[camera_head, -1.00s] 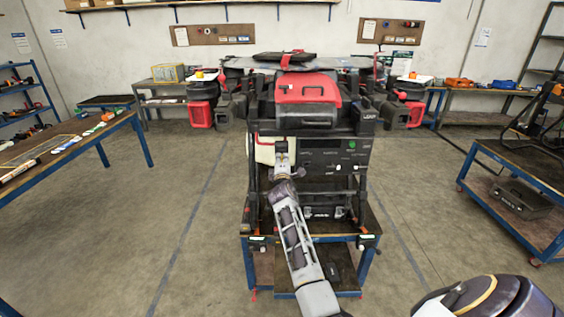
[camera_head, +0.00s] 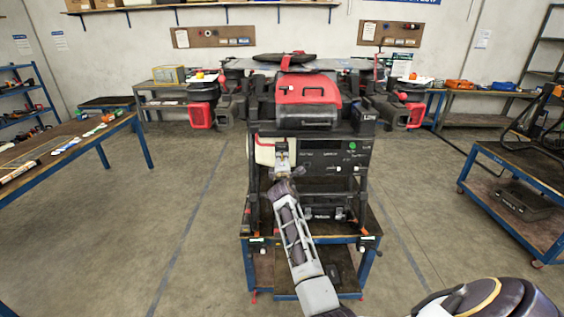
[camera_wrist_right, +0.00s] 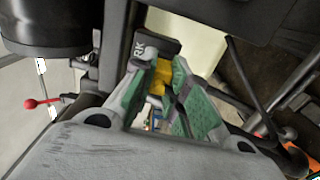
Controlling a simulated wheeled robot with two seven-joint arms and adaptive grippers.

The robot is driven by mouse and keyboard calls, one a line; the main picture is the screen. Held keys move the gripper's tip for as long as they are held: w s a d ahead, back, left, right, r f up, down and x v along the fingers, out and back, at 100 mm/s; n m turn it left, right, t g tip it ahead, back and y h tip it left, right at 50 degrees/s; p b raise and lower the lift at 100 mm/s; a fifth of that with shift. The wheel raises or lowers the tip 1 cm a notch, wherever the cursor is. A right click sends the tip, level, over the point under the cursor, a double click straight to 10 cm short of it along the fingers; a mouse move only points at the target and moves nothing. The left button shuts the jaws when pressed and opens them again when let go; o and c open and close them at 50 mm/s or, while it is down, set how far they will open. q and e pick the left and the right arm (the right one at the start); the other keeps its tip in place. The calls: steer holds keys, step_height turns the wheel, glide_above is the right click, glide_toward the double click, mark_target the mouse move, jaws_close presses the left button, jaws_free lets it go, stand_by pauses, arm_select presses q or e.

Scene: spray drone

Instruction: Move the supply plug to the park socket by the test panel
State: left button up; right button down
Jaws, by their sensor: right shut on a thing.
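My right gripper (camera_head: 282,160) is in front of the drone's stand, left of the dark test panel (camera_head: 335,157) with its green light. In the right wrist view, its green-padded fingers (camera_wrist_right: 160,95) are closed on a yellow piece, which I take to be the supply plug (camera_wrist_right: 159,76). The plug is at a dark block (camera_wrist_right: 157,44) with the letters "RK" showing, apparently the park socket. The plug meets or nearly meets the block; I cannot tell whether it is seated. In the head view, the gripper hides the plug and socket. My left gripper is not in view.
The red and black drone (camera_head: 305,95) sits above the panel on a blue-framed stand (camera_head: 367,268). A cream tank (camera_head: 264,150) is close left of the gripper. Dark frame posts stand around it. Tables stand at the left (camera_head: 70,145) and right (camera_head: 520,160), with open floor between.

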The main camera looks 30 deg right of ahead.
steer(key=shift+w+d, duration=0.25)
steer(key=shift+w, duration=0.15)
steer(key=c, duration=1.3)
jaws_free()
steer(key=shift+s+a, duration=0.1)
steer(key=shift+s, duration=0.05)
steer(key=shift+v, duration=5.8)
steer(key=shift+a, duration=0.1)
